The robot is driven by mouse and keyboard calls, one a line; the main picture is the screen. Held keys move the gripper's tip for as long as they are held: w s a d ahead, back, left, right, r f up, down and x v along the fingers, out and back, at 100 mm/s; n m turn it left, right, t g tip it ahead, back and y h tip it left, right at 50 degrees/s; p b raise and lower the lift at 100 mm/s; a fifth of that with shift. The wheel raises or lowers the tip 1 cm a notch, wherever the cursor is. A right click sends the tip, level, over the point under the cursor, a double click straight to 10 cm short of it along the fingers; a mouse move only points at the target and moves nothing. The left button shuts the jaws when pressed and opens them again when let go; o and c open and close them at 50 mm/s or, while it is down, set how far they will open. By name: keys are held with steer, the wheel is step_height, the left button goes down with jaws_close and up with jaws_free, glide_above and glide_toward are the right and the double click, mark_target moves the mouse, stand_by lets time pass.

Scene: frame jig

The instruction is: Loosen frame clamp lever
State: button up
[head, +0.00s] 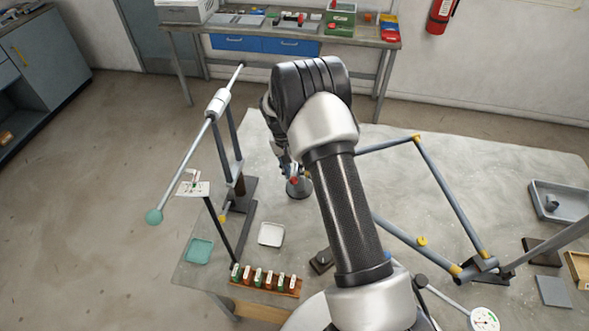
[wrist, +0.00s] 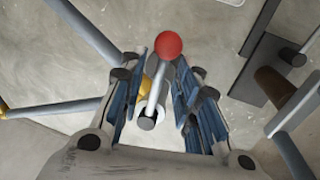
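The clamp lever shows in the wrist view as a grey rod (wrist: 157,88) with a red ball knob (wrist: 169,44) at its far end. A yellow collar (wrist: 146,89) shows behind the rod. My gripper (wrist: 160,63) is open, with one blue-padded finger on each side of the lever and visible gaps between pads and rod. The knob lies just past the fingertips. In the head view my arm hides most of the gripper and lever; a small red spot (head: 293,181) shows beside the gripper.
Grey frame tubes (head: 443,182) with yellow joints stand on the table (head: 360,140) to the right. A stand with a long rod (head: 186,168) rises at left. A rack of small bottles (head: 268,281) and a white dish (head: 271,234) lie near the front.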

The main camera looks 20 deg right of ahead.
steer(key=shift+f, duration=0.25)
steer(key=shift+c, duration=0.6)
steer(key=shift+d, duration=0.1)
jaws_close()
steer(key=shift+f, duration=0.1)
